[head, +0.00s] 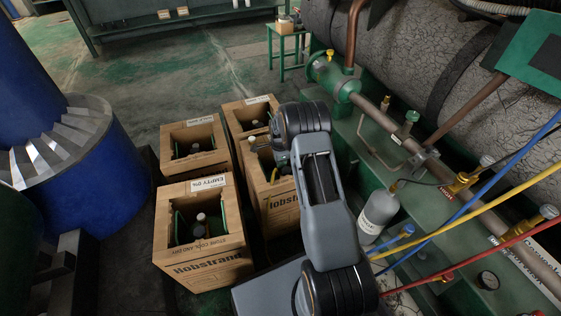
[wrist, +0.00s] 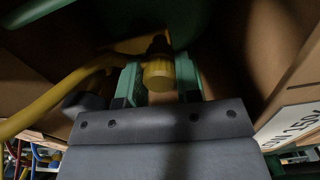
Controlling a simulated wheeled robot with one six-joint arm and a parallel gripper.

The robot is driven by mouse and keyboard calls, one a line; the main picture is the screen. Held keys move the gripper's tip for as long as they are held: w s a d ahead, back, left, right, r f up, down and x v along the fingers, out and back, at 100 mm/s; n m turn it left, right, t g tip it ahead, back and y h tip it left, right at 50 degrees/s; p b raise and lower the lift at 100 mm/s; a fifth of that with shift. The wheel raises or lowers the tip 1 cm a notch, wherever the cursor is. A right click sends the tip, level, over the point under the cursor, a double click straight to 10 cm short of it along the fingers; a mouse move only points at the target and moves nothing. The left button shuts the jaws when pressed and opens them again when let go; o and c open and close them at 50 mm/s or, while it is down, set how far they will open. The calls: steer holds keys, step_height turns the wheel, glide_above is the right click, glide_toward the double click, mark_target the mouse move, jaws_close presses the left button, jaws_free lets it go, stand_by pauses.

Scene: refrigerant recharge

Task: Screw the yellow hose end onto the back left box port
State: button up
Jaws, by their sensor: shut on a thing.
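The yellow hose end (wrist: 158,73) sits between the two green fingers of my gripper (wrist: 160,80), which is shut on it. Its yellow hose (wrist: 50,103) curves off to the left in the wrist view. In the head view my forearm hides most of the gripper, which is around the right-hand boxes; some yellow hose (head: 274,175) shows there. The back left box (head: 178,133) is an open cardboard box with a dark-topped bottle (head: 195,149) inside. Its port is too small to make out. Brown box walls surround the gripper in the wrist view.
The front left box (head: 200,262), front right box (head: 283,210) and back right box (head: 237,112) stand close by. A blue drum (head: 85,180) is at the left. Green machinery with pipes, a grey cylinder (head: 378,215) and blue, yellow and red hoses fills the right. Open floor lies behind the boxes.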

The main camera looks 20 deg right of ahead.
steer(key=shift+m, duration=0.8)
steer(key=o, duration=0.5)
steer(key=shift+f+m, duration=0.1)
steer(key=shift+m, duration=0.2)
steer(key=shift+c, duration=0.2)
steer(key=o, duration=0.5)
